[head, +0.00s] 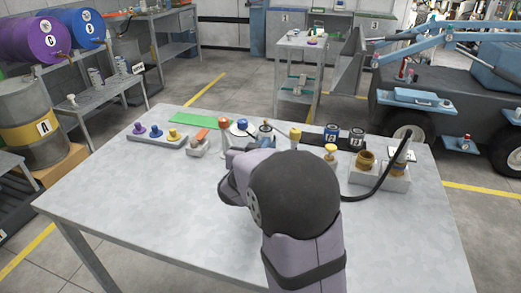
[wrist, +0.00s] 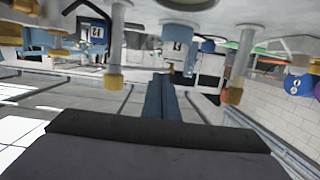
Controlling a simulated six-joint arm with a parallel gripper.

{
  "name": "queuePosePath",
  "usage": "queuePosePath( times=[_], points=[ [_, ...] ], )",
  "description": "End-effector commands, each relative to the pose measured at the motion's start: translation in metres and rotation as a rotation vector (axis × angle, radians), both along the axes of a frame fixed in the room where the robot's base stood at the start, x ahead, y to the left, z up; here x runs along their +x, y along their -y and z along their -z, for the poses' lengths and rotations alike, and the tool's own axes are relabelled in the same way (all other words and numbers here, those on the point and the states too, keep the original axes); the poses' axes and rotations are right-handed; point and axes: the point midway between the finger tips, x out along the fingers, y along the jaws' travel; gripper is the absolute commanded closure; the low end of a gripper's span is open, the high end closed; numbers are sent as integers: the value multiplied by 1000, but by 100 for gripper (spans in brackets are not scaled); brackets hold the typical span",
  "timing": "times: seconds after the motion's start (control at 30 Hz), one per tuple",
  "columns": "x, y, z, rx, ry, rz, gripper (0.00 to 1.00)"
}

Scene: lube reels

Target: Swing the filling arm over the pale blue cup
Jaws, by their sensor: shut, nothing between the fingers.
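My gripper (wrist: 169,80) shows in the wrist view as two dark blue fingers pressed together, with nothing between them. In the head view my own arm hides it. My arm hides what lies below the knob.
A brass-coloured cup (head: 365,160) and a black hose (head: 390,175) lie at the right. A grey rack (head: 158,139) with coloured knobs and a green strip (head: 185,119) are at the left. The table's left front is clear.

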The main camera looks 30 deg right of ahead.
Motion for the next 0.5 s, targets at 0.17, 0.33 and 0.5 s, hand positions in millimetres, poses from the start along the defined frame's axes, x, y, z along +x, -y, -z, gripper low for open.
queuePosePath(
  times=[0.17,0.33,0.5],
  points=[
    [7,7,2,0,0,1,100],
    [9,8,2,-1,1,0,100],
    [9,8,2,-1,1,0,100]
  ],
)
